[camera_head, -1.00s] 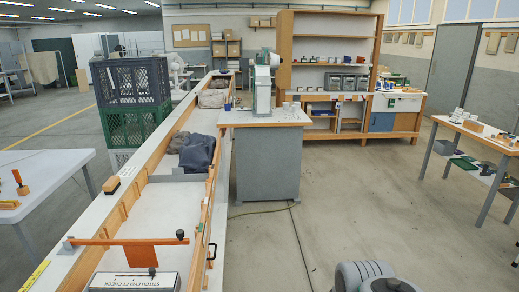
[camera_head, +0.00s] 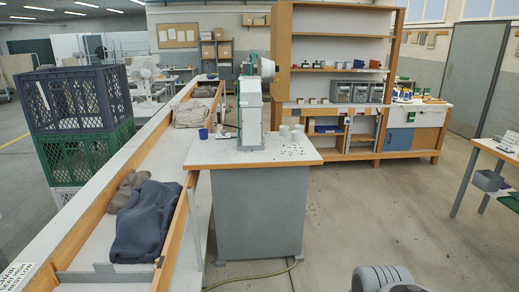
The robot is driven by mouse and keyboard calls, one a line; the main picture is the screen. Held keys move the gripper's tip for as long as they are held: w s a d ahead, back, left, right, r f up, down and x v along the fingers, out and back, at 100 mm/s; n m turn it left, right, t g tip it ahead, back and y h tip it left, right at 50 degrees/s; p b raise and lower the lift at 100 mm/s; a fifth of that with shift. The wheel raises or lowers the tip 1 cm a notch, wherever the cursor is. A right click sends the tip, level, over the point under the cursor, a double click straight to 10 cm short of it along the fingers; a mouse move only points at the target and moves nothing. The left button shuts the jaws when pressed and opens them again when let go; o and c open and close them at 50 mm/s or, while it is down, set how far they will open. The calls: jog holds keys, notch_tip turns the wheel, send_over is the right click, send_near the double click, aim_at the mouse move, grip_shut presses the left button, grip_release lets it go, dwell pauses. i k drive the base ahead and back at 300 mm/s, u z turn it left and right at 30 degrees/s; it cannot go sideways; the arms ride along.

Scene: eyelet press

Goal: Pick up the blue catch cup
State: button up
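My gripper is not in view. Only a rounded grey part of my arm shows at the bottom right, well apart from the cabinet.
A long wood-edged trough (camera_head: 90,215) with dark and grey cloth bundles runs along the left, close beside the cabinet. Whitish cups (camera_head: 291,132) stand right of the press. A cable lies at the cabinet foot. Open floor (camera_head: 400,205) lies to the right.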

aim_at(203, 133)
jog(key=u, duration=0.25)
jog(key=i, duration=2.45)
jog(key=u, duration=0.65)
jog(key=i, duration=1.15)
jog(key=u, duration=0.15)
